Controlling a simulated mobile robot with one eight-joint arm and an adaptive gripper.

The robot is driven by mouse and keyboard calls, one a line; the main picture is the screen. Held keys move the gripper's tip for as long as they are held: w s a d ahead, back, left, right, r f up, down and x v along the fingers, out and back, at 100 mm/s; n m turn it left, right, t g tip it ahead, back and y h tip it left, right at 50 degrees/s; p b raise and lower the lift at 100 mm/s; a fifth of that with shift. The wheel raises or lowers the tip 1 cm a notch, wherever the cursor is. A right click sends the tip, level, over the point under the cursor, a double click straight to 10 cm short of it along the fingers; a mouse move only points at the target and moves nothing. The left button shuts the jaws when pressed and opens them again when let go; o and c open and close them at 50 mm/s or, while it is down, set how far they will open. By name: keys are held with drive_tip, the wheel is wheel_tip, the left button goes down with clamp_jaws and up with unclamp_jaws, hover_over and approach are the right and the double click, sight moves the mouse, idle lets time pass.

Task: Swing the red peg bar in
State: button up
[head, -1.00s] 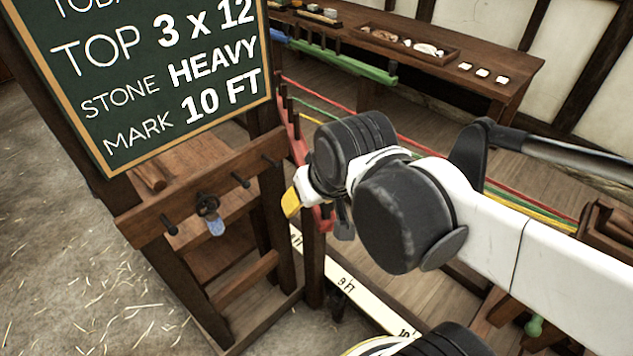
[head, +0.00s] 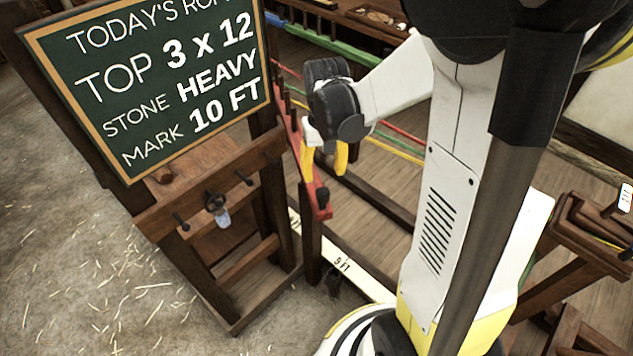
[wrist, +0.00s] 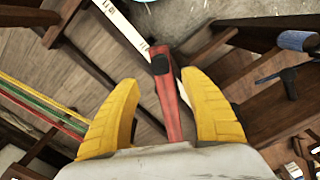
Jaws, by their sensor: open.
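My gripper (head: 324,170) has yellow fingers pointing down around the bar's near part. In the wrist view my gripper (wrist: 165,100) is open, one finger on each side of the bar. I see a gap on the left; contact on the right I cannot tell.
A chalkboard (head: 160,80) stands at the left above a wooden frame with pegs and a crank (head: 215,203). A white measuring strip (head: 345,262) lies below the bar. Red, green and yellow strands (head: 397,143) run behind. A wooden stand (head: 585,235) is at the right.

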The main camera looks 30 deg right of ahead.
sight(323, 192)
wheel_tip(323, 192, down, 9)
drive_tip(key=b, duration=0.3)
drive_tip(key=shift+f, duration=0.1)
clamp_jaws()
